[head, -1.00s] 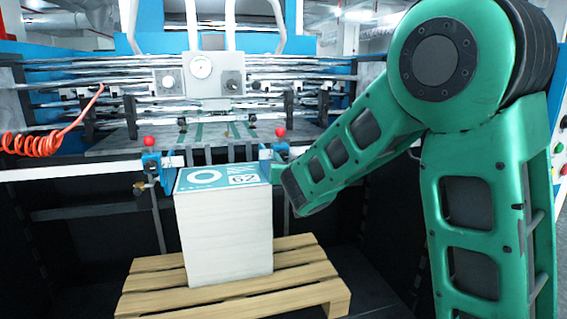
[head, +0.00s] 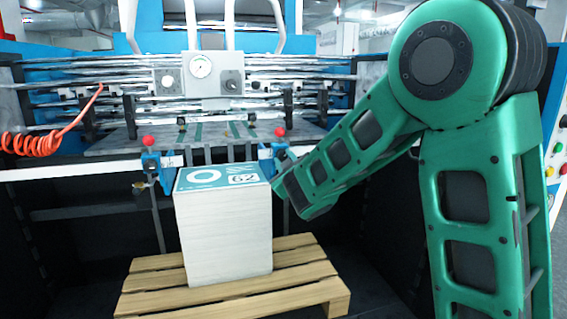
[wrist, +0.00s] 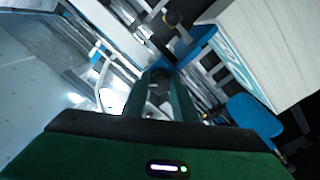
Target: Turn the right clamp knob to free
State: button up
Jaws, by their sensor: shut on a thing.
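The right clamp is a blue block (head: 267,164) at the front edge of the machine, beside the top right corner of the paper stack (head: 228,235). A red ball (head: 280,132) stands above it. In the wrist view a blue clamp part (wrist: 190,45) lies just beyond my fingertips. My gripper (wrist: 160,80) has its two green fingers closed around a small dark knob (wrist: 159,91). The knob is mostly hidden between the fingers, so its turn angle cannot be read. In the head view my arm hides the gripper and the knob.
The left clamp (head: 151,163), also blue with a red ball (head: 148,141), stands left of the stack. The stack rests on a wooden pallet (head: 160,300). A gauge panel (head: 200,75) and rollers are behind. A coiled orange hose (head: 35,144) hangs at the left.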

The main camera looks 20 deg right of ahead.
jog(key=n, duration=0.4)
jog(key=shift+n, duration=0.4)
jog(key=n, duration=0.4)
jog(key=shift+y, duration=0.3)
jog(key=shift+f+n, duration=0.1)
jog(key=shift+n, duration=0.3)
jog(key=o, duration=1)
jog(key=s, duration=1)
jog(key=shift+s+d+f, duration=0.1)
jog(key=shift+s+f, duration=0.2)
jog(key=shift+s, duration=0.05)
